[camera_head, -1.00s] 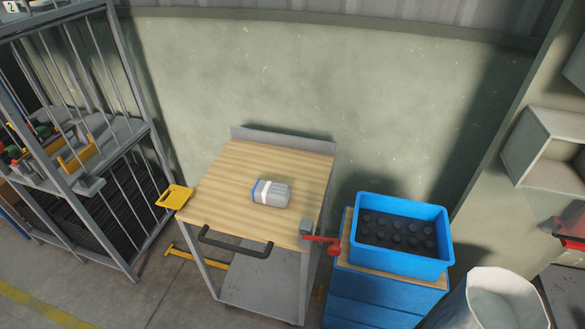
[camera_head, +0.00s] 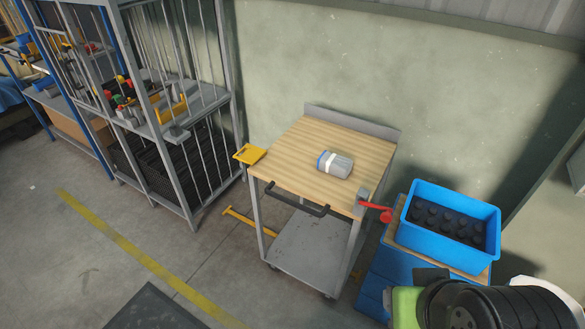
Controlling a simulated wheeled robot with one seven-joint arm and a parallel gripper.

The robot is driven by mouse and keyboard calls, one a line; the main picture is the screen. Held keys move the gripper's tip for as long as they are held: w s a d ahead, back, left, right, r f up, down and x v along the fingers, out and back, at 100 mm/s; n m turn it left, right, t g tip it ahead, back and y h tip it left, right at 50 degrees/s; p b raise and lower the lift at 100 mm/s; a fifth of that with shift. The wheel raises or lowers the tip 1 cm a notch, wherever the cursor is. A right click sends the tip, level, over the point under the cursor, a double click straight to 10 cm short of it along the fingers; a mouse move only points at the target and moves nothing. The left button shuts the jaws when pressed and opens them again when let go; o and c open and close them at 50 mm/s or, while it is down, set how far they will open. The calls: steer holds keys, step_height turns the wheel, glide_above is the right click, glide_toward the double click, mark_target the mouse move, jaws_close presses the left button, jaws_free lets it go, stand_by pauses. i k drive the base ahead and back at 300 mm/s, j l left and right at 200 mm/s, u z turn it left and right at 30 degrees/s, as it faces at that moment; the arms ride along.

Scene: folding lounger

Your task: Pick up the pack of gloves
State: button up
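The pack of gloves (camera_head: 338,165) looks like a small grey bundle with a white band and a blue end. It lies on the wooden top of a wheeled cart (camera_head: 290,150), a little right of the middle of the top. Nothing touches it from above and it is in plain view. My gripper is not in view, so its state does not show.
A raised metal edge (camera_head: 350,122) runs along the cart's back. A black handle (camera_head: 297,203), a yellow bracket (camera_head: 249,154) and a red-handled clamp (camera_head: 377,208) stick out from it. A blue crate (camera_head: 450,240) stands to the right, a barred rack (camera_head: 190,150) to the left. Open floor lies front left.

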mark_target(340, 166)
steer(key=i+u, duration=0.25)
steer(key=u, duration=0.15)
steer(key=i+l+u, duration=0.2)
steer(key=u, duration=0.15)
steer(key=i+l+u, duration=0.15)
steer(key=u, duration=0.25)
steer(key=i+l+u, duration=0.2)
steer(key=u, duration=0.2)
